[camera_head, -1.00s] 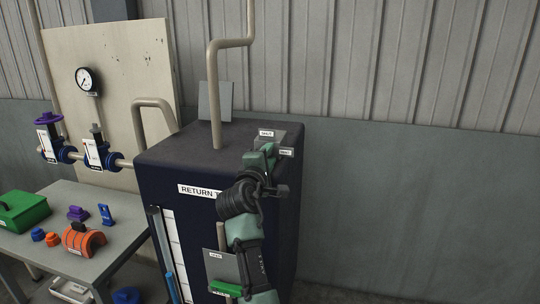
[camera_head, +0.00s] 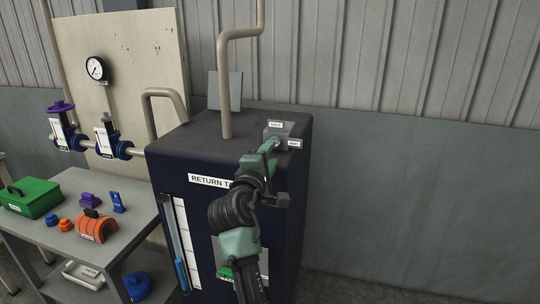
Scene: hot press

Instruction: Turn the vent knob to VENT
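The dark tank (camera_head: 219,140) labelled RETURN has a small grey vent box (camera_head: 287,130) at its top right edge. The box carries a SHUT label (camera_head: 276,124) on top and a VENT label (camera_head: 294,143) at its right. My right gripper (camera_head: 271,146) reaches up to the box from the front left, with its green tip at or against the box's near side. The vent knob is hidden or too small to make out there, so I cannot tell its position or whether the fingers hold it. My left gripper is out of view.
A beige pipe (camera_head: 226,90) rises from the tank top, and a second bent pipe (camera_head: 150,115) stands at its left. A table (camera_head: 128,206) with a green box (camera_head: 32,196) and several coloured parts is at the left. The right side by the wall is clear.

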